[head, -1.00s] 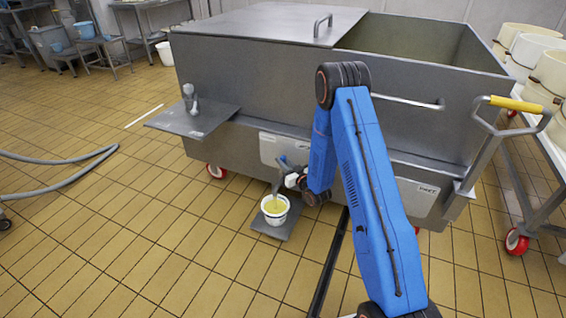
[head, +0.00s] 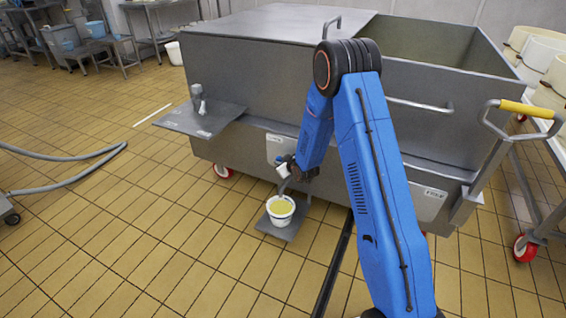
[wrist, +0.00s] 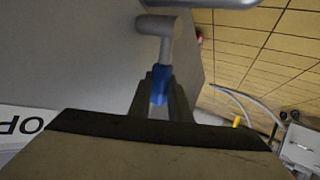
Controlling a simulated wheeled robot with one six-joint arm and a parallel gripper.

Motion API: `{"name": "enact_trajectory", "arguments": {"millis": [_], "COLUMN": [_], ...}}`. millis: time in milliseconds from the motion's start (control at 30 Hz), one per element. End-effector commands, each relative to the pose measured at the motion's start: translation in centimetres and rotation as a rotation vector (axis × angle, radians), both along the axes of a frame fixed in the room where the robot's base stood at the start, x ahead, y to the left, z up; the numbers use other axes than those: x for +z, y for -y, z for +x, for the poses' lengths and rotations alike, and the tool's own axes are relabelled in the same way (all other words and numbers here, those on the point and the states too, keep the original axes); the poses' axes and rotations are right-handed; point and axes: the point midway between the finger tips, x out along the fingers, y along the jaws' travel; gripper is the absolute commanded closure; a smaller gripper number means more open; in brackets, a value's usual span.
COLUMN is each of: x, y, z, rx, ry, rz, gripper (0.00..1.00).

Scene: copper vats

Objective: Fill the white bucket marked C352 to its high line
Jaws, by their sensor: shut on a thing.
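A white bucket (head: 280,217) stands upright on a small grey plate low beside the steel vat. Pale yellow liquid (head: 281,206) fills much of it; its marking and high line are too small to read. The outlet tap's spout (head: 283,187) is just above the bucket; I cannot tell whether liquid is running. My gripper (head: 285,171) is low at the vat's front, at this tap. In the wrist view my gripper (wrist: 160,100) is shut on the tap's blue handle (wrist: 160,84), with the metal tap body (wrist: 158,35) beyond it.
The large steel vat (head: 290,95) on red wheels fills the middle, with a side shelf (head: 200,121) and a yellow-gripped handle (head: 527,109). A grey hose (head: 65,168) lies at the left. White tubs (head: 545,62) stand at the right. The left floor is mostly clear.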

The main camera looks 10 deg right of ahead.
Motion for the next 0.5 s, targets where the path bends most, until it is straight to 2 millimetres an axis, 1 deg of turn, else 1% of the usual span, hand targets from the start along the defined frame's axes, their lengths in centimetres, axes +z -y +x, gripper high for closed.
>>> {"name": "enact_trajectory", "arguments": {"millis": [233, 500], "x": [-0.34, -0.46], "y": [-0.46, -0.53], "z": [0.27, 0.34], "rx": [0.0, 0.001], "ry": [-0.046, -0.058], "rz": [-0.063, -0.078], "gripper": [1.0, 1.0]}}
